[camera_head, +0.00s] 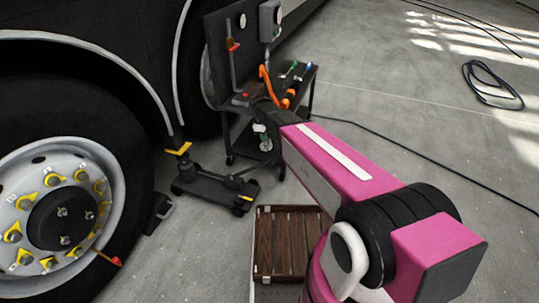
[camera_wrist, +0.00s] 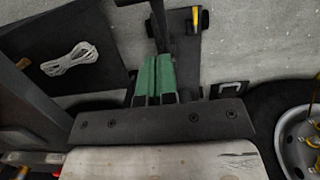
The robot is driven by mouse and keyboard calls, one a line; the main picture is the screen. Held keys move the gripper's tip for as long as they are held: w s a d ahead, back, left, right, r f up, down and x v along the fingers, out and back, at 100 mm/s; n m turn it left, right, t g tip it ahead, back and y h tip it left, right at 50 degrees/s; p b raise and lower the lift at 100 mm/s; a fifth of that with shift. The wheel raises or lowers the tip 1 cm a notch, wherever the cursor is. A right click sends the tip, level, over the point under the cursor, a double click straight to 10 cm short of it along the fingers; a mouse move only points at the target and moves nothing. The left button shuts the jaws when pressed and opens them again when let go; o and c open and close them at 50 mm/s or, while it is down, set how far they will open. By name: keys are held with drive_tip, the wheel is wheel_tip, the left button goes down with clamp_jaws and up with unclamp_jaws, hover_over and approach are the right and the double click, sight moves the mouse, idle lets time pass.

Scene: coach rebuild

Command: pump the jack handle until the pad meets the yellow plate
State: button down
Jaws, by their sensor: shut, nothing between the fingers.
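The black jack (camera_head: 208,187) stands on the floor beside the coach. Its raised post and pad (camera_head: 188,168) sit below the yellow plate (camera_head: 179,149), and a gap seems to show between them. A dark handle bar (camera_head: 240,183) leaves the jack towards my arm, its far part hidden. In the wrist view the jack body (camera_wrist: 182,50) and a dark bar (camera_wrist: 158,22) lie just beyond my gripper (camera_wrist: 155,58). Its green fingers are shut together and empty, close to the bar; contact cannot be told. In the head view my arm hides the gripper.
A tool cart (camera_head: 308,85) stands behind; its shelf with coiled white rope (camera_wrist: 68,58) is left in the wrist view. A coach wheel (camera_head: 60,215) and a chock (camera_head: 158,211) are left of the jack. A wooden crate (camera_head: 263,245) lies in front. Floor right is mostly clear.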

drive_tip(key=shift+w+a+r, duration=0.15)
drive_tip(key=shift+a+r, duration=0.95)
drive_tip(key=shift+r, duration=0.05)
approach(270, 160)
drive_tip(key=f, duration=0.1)
drive_tip(key=a+f, duration=0.1)
drive_tip(key=f, duration=0.1)
drive_tip(key=shift+w+a, duration=0.25)
drive_tip(key=shift+a, duration=0.1)
drive_tip(key=shift+s+d+f, duration=0.25)
drive_tip(key=shift+d+f, duration=0.2)
drive_tip(key=shift+d, duration=0.15)
drive_tip(key=shift+s+d+f, duration=0.25)
drive_tip(key=shift+d+f, duration=0.25)
drive_tip(key=shift+d, duration=0.1)
drive_tip(key=shift+s+d+f, duration=0.1)
drive_tip(key=shift+d+f, duration=0.25)
drive_tip(key=shift+d, duration=0.05)
